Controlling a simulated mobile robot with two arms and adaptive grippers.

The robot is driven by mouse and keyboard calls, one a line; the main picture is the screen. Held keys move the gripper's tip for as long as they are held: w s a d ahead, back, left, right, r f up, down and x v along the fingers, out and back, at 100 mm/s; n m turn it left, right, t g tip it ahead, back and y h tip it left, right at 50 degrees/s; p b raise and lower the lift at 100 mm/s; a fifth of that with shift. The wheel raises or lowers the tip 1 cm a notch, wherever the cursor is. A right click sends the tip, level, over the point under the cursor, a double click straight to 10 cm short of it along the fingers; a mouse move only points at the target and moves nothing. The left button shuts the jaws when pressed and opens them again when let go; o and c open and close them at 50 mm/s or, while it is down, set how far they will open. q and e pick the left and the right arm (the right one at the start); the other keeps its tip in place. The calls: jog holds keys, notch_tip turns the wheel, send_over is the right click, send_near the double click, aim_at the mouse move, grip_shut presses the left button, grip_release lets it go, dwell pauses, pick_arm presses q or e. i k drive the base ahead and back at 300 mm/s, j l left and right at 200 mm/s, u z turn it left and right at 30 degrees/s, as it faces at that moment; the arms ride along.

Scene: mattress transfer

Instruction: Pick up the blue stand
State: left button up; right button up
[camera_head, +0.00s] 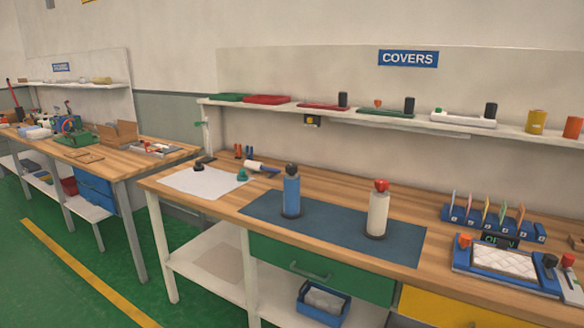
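A blue upright cylinder (291,194) with a dark cap and a dark round base stands on a dark blue mat (335,237) on the workbench. It looks like the blue stand, though I cannot be certain. A white upright cylinder (378,213) with a red top and a dark base stands to its right on the same mat. The two are apart and nothing touches the blue one from above. A blue tray (467,268) holding a white quilted pad (505,263) sits at the right of the bench. Neither of my grippers is in view.
A blue rack (487,222) with coloured cards stands behind the tray. A white sheet (195,182) with small tools lies at the left. A wall shelf (380,122) under the "COVERS" sign holds several items. Green floor (75,285) is open at the left.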

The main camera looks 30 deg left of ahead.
aim_at(291, 210)
jog(key=i+j, duration=0.2)
jog(key=j, duration=0.2)
jog(key=i+j, duration=0.2)
jog(key=j, duration=0.15)
jog(key=i+j, duration=0.2)
jog(key=j, duration=0.2)
jog(key=i+j, duration=0.15)
jog(key=j, duration=0.2)
jog(key=u, duration=0.05)
